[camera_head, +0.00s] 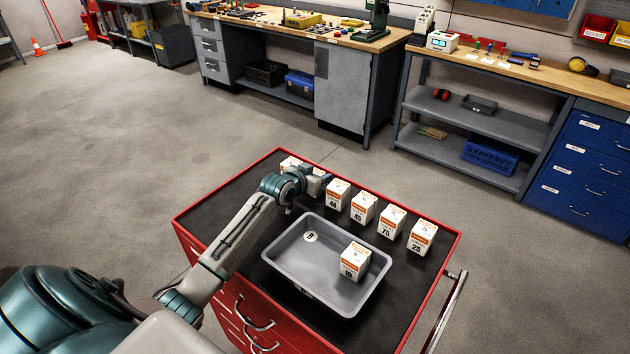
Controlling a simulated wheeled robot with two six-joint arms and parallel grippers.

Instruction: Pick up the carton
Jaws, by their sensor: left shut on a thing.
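My left gripper (318,181) is at the far left end of a row of small white cartons with orange bands. It is shut on a carton (290,163) that is mostly hidden behind my wrist; only its top and edge show. I cannot tell whether this carton is off the cart top. Several more cartons stand upright to the right, marked 40 (338,195), 45 (363,208), 75 (391,222) and 25 (422,238). A carton marked 10 (354,262) stands in the grey tray (290,278). My right gripper is out of view.
The tray lies on the black top of a red tool cart (240,177), with a round white label inside. The tray's left part is empty. Workbenches (344,70) and a blue drawer cabinet (583,165) stand behind, across open floor.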

